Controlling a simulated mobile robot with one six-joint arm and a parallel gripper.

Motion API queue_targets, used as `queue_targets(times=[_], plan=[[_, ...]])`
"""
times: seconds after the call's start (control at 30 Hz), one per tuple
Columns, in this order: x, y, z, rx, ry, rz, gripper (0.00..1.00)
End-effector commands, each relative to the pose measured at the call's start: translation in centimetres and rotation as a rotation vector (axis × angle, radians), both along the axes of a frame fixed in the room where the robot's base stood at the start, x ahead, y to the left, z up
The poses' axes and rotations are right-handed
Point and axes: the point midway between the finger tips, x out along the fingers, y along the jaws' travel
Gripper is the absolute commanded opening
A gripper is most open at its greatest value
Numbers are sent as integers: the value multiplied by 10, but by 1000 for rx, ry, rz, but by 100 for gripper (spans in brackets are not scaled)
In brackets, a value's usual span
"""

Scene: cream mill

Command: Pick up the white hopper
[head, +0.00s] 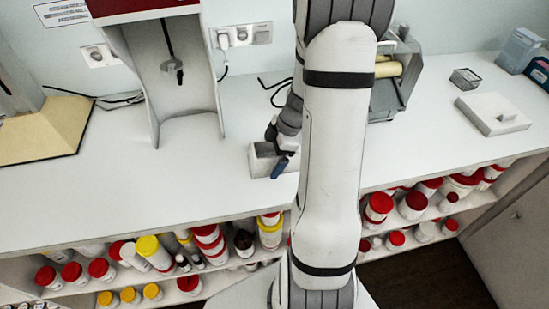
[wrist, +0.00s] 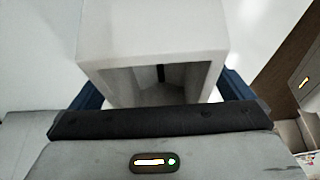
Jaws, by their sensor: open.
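The white hopper (head: 262,158) is a pale, box-like piece on the white bench, left of my forearm in the head view. In the wrist view, the hopper (wrist: 150,35) fills the upper middle, with its hollow, shadowed opening facing the camera. My gripper (wrist: 161,88) is open, with one blue finger at each side of the hopper. Whether either finger touches it I cannot tell. In the head view my gripper (head: 278,152) is at the hopper, and my arm hides part of that area.
A red-topped machine with a curved grey housing (head: 170,80) stands behind left. A machine with yellow rollers (head: 388,70) stands behind my arm. A white flat box (head: 492,113) lies at right. Shelves of capped jars (head: 155,252) sit below the bench. Bench space left of the hopper is clear.

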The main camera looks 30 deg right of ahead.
Motion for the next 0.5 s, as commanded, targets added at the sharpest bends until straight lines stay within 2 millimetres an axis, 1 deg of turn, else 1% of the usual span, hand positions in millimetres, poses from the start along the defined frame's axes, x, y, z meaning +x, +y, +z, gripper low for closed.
queue_targets(times=[0.43,0.5], plan=[[0,0,-1,0,0,0,100],[0,0,-1,0,0,0,94]])
